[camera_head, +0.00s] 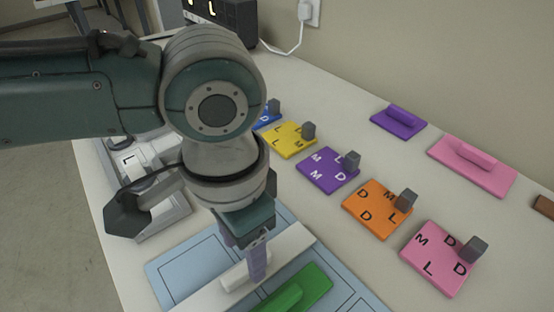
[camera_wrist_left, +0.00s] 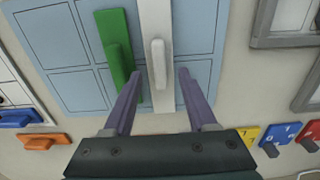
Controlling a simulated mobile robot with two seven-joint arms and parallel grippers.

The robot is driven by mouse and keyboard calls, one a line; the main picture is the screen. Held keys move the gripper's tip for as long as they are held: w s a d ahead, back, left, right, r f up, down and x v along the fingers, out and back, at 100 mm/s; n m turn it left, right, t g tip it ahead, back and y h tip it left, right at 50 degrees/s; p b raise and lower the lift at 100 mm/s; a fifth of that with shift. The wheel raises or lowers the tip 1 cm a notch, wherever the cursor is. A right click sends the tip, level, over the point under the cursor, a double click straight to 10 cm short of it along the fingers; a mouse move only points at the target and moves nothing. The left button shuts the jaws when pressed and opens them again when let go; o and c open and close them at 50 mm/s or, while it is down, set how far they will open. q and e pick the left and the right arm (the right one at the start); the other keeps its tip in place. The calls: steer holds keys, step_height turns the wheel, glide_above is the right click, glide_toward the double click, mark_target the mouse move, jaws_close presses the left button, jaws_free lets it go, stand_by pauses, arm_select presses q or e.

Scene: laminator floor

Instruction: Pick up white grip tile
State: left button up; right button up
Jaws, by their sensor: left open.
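The white grip tile (camera_head: 291,246) is a long white strip with a raised white grip, lying on a light blue panelled board (camera_head: 172,267). In the left wrist view the tile (camera_wrist_left: 156,20) runs up the middle of the picture. My left gripper (camera_head: 257,268) is over the tile, pointing down. In the left wrist view my left gripper (camera_wrist_left: 158,78) is open, with the white grip between its purple fingertips and visible gaps on both sides. In the head view the gripper partly hides the tile. My right gripper is not in view.
A green grip tile (camera_head: 315,283) lies right beside the white one. Lettered tiles with grey knobs, yellow (camera_head: 288,139), purple (camera_head: 322,170), orange (camera_head: 372,208) and pink (camera_head: 436,260), stand in a row. Plain purple (camera_head: 398,122) and pink (camera_head: 473,166) grip tiles lie near the wall.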

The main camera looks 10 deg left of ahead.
mark_target(233, 286)
arm_select(q)
steer(key=shift+f+b, duration=0.3)
steer(key=shift+f, duration=1.3)
steer(key=shift+c, duration=0.4)
jaws_close()
